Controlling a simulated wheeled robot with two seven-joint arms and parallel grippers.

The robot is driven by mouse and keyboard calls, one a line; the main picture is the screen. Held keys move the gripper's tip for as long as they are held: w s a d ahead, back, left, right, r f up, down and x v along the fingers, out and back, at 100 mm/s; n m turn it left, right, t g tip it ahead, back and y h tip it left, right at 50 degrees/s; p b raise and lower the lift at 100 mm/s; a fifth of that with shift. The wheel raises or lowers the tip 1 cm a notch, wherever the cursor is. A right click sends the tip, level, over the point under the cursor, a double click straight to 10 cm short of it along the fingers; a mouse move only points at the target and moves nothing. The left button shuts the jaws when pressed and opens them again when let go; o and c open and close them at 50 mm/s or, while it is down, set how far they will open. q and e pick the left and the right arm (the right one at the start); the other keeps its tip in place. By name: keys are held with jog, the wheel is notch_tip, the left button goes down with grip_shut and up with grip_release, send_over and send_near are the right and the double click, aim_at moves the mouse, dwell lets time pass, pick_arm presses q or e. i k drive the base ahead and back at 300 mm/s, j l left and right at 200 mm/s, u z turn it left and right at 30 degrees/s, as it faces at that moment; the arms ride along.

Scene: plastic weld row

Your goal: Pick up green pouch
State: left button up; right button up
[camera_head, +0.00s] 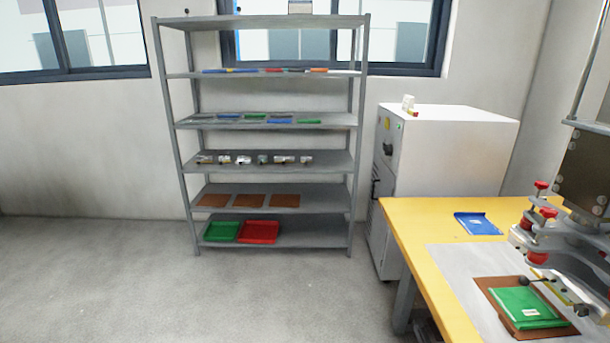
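A green pouch (523,306) with a small white label lies flat on a brown board (492,284) on the yellow table (421,221) at the lower right. Part of a machine overhangs its right side. Other flat green items, which may be pouches, lie on the middle shelf, one near the centre (255,115) and one at the right (309,121). They are too small to tell for sure. Neither of my grippers is in view.
A machine (586,190) with red knobs stands over the table's right side. A blue pouch (477,223) lies near the table's back. A grey shelf rack (265,180) holds trays and small parts; a white cabinet (447,145) stands beside it. The left floor is clear.

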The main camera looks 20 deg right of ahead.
aim_at(525, 308)
jog(key=i+z, duration=0.35)
jog(key=i, duration=0.3)
jog(key=i+j+z, duration=0.1)
jog(key=i+z, duration=0.25)
jog(key=i, duration=0.3)
jog(key=i+z, duration=0.2)
jog(key=z, duration=0.2)
jog(key=i+z, duration=0.2)
jog(key=z, duration=0.2)
jog(key=i+j+z, duration=0.2)
jog(key=z, duration=0.2)
jog(key=i+j+z, duration=0.15)
jog(key=z, duration=0.25)
